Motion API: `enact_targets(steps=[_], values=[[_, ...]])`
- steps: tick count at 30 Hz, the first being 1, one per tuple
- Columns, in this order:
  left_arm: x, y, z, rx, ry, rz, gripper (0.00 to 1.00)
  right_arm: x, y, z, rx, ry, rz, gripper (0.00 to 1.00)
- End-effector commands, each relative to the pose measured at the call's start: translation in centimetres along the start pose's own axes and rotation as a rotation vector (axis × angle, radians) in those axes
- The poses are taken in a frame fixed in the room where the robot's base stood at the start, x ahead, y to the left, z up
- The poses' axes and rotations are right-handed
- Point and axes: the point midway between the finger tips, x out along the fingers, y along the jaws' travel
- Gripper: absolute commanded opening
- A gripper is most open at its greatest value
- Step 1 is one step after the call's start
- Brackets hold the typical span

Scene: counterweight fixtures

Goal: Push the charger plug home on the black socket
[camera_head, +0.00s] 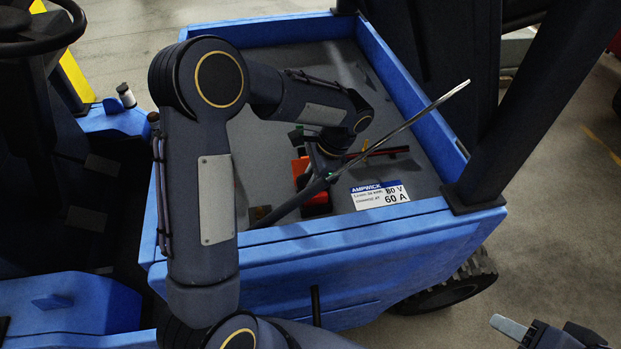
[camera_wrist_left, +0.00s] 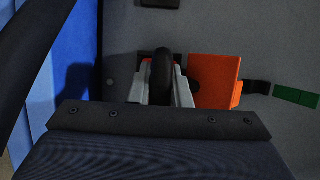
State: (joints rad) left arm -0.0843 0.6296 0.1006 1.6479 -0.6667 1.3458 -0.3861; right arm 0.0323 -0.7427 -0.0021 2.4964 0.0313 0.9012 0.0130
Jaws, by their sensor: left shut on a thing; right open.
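My left gripper (camera_head: 324,170) reaches down into the grey-floored blue tray and is mostly hidden by its own arm in the head view. In the left wrist view its pale fingers (camera_wrist_left: 161,92) are shut on a black rounded piece (camera_wrist_left: 162,72), which I take to be the charger plug. An orange block (camera_wrist_left: 214,80) stands just right of the fingers; it also shows in the head view (camera_head: 299,168). I cannot make out the black socket for certain, nor how far the plug is seated. My right gripper (camera_head: 545,333) is open and empty at the lower right, outside the tray.
The blue tray wall (camera_head: 300,236) rises along the front. A long thin rod (camera_head: 425,110) slants across the tray beside my left gripper. A white AMPWICK label (camera_head: 380,195) lies by the front wall. Dark posts (camera_head: 540,100) stand at the right. The tray's right floor is mostly clear.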

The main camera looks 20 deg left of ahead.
Motion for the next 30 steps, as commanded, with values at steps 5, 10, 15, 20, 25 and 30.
enact_targets(steps=[5,10,15,20,25,30], values=[[0.3,0.0,-0.1,0.000,0.000,-0.001,0.00,0.2,0.1,0.1,0.000,0.000,0.000,0.51],[0.7,0.0,-0.3,0.000,0.000,0.000,0.00,0.4,0.2,0.2,0.000,0.000,0.000,0.51],[0.6,0.0,-0.3,0.000,0.000,0.000,0.34,0.3,0.2,0.2,0.000,0.000,0.000,0.51],[0.6,0.0,-0.3,0.000,0.000,0.000,0.42,0.3,0.2,0.2,0.000,0.000,0.000,0.51],[0.7,0.0,-0.3,0.000,-0.001,0.001,0.42,0.4,0.2,0.2,0.000,0.000,0.000,0.51],[-1.0,-0.1,-0.4,-0.001,0.002,-0.004,0.42,0.5,0.2,0.3,0.000,0.000,0.000,0.51]])
